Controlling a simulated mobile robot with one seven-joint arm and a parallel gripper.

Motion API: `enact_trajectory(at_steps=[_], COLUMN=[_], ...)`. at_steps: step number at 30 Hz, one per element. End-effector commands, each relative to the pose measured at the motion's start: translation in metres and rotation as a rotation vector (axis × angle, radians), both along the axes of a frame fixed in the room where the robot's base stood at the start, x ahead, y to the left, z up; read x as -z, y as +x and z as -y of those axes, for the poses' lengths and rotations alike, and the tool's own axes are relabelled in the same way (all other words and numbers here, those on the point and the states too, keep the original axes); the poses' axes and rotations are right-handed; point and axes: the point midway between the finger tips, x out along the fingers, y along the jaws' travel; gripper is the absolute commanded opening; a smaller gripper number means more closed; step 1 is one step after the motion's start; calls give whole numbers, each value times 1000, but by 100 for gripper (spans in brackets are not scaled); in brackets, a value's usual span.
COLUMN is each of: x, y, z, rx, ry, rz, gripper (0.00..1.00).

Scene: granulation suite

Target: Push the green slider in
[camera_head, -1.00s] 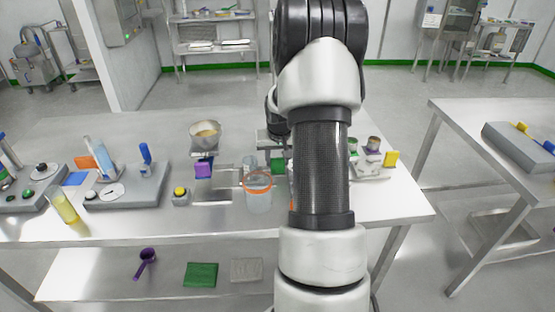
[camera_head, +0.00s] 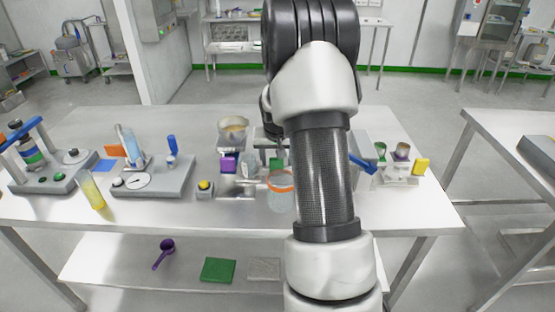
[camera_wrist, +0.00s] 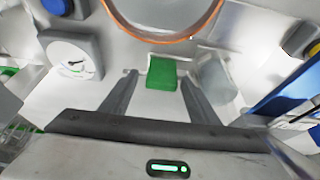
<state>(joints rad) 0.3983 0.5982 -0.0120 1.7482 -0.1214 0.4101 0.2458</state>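A green block (camera_wrist: 161,73), which looks like the green slider, shows in the wrist view, next to the orange-rimmed clear container (camera_wrist: 165,38). In the head view a small green piece (camera_head: 276,163) shows behind that container (camera_head: 281,195), beside my arm. My gripper (camera_wrist: 158,80) is open, its two fingers apart on either side of the green block with visible gaps. I cannot tell how high the fingertips are above it or whether they reach its level. My gripper is hidden behind my arm in the head view.
A metal bowl (camera_head: 233,128), a purple block (camera_head: 229,163) and a yellow-topped button box (camera_head: 205,188) stand to the left. A blue handle (camera_head: 362,162) and a yellow block (camera_head: 421,166) are on the right. The front table edge is mostly clear.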

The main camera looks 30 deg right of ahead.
Motion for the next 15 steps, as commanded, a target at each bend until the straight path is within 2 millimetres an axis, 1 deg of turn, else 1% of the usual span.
enact_trajectory(at_steps=[8, 11, 15], x=[-2, -11, -35], y=[0, -2, -10], z=[0, -2, -7], rx=[-1, -1, 0], ry=[0, -1, -2], rz=[1, 3, 5], gripper=[55, 55, 55])
